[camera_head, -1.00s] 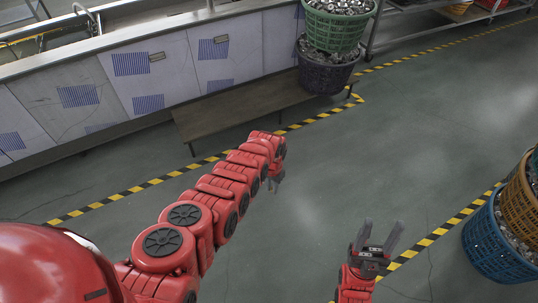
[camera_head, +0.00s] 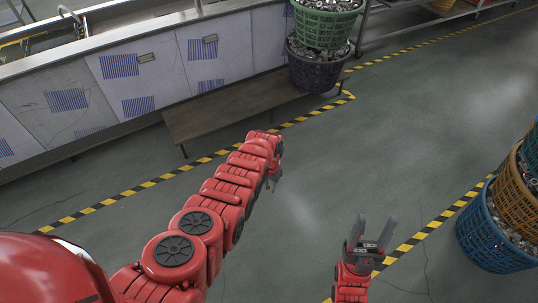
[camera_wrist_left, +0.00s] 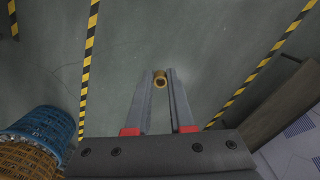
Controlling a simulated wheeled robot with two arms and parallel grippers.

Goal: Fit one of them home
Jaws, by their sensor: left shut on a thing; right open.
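My left gripper (camera_head: 272,184) is low over the floor at the end of the left arm, seen small and partly behind the arm in the head view. In the left wrist view its two fingers are shut on a small brass-coloured ring-like piece (camera_wrist_left: 159,79) with a dark hole, held at the fingertips. Below the piece there is only grey floor. My right gripper (camera_head: 375,233) is open, its two grey fingers spread and empty over the floor. No matching socket or seat for the piece shows clearly.
A long counter (camera_head: 120,75) with a tank stands at upper left, with a low bench (camera_head: 215,112) before it. A green basket (camera_head: 322,28) sits on a purple basket (camera_head: 316,70). A blue basket (camera_head: 490,240) stands right. The marked floor between is clear.

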